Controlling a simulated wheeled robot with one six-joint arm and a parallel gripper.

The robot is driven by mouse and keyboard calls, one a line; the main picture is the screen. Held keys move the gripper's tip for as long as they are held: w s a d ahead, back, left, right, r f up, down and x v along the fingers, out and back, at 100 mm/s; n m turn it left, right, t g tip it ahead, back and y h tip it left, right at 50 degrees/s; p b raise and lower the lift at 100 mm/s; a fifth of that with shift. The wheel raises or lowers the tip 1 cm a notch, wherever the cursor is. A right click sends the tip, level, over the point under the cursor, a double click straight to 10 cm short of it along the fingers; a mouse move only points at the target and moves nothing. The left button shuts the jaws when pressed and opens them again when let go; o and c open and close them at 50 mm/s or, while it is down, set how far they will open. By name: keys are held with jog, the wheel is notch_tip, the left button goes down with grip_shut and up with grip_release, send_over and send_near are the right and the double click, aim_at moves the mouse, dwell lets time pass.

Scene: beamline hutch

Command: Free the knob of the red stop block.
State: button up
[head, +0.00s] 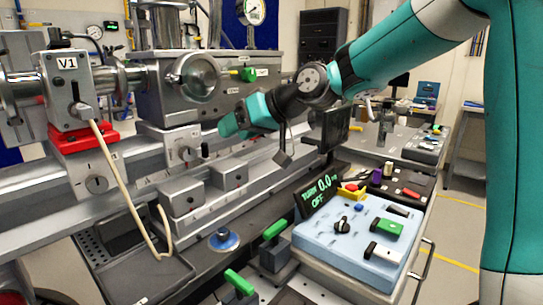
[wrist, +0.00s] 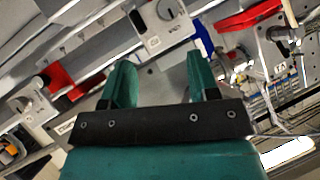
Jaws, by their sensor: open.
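My gripper (head: 235,125) is open, with its teal fingers raised over the rail in front of the grey chamber. In the wrist view its two fingers (wrist: 159,75) are wide apart with nothing between them. A red block (wrist: 58,78) shows at the left of the wrist view, apart from the fingers, beside a grey block with a dial (wrist: 22,104). A red slab (head: 84,138) lies under the grey V1 unit in the head view, and it shows at the wrist view's upper right (wrist: 248,18). I cannot tell which red piece is the stop block, or make out its knob clearly.
A pale cable (head: 125,190) hangs from the V1 unit. Grey carriages (head: 181,195) stand on the front rail below my gripper. A blue-topped control panel (head: 350,240) with a display, knob and coloured buttons is at the lower right. The grey chamber (head: 205,90) stands close behind.

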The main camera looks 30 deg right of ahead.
jog(key=w+d+f+m+t+h+b, duration=0.15)
jog(key=w+d+t, duration=0.35)
jog(key=d, duration=0.5)
jog(key=w+d+m+t+b, duration=0.2)
jog(key=w+d+t+b, duration=0.1)
jog(key=w+d, duration=0.5)
notch_tip(320, 180, down, 7)
jog(key=s+d+b, duration=0.1)
jog(key=p+x, duration=0.1)
jog(key=x, duration=0.6)
jog(key=shift+a, duration=0.3)
jog(key=shift+w+n, duration=0.15)
jog(key=shift+n, duration=0.1)
jog(key=shift+f, duration=0.1)
jog(key=c, duration=0.9)
